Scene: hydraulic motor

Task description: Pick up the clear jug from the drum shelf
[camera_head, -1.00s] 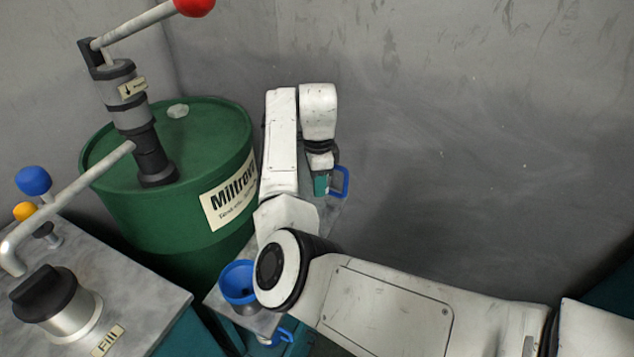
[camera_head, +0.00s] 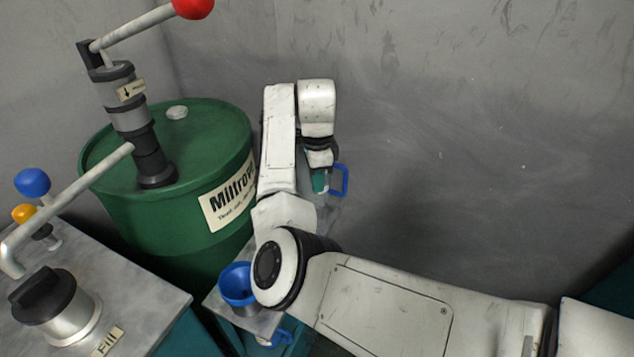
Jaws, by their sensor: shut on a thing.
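My gripper (camera_head: 320,182) is at the end of my arm, to the right of the green drum and close to the grey wall. It points down and is shut on the clear jug. Only the jug's blue handle (camera_head: 341,180) shows plainly, just right of the fingers. The rest of the jug is hidden or too small to make out. The drum shelf (camera_head: 325,217) is a grey metal surface beside the drum, largely covered by my arm. I cannot tell whether the jug touches it.
The green drum (camera_head: 215,130) carries a hand pump (camera_head: 130,110) with a red-knobbed lever. A bench (camera_head: 150,295) with a black-capped filler (camera_head: 50,300) is at lower left.

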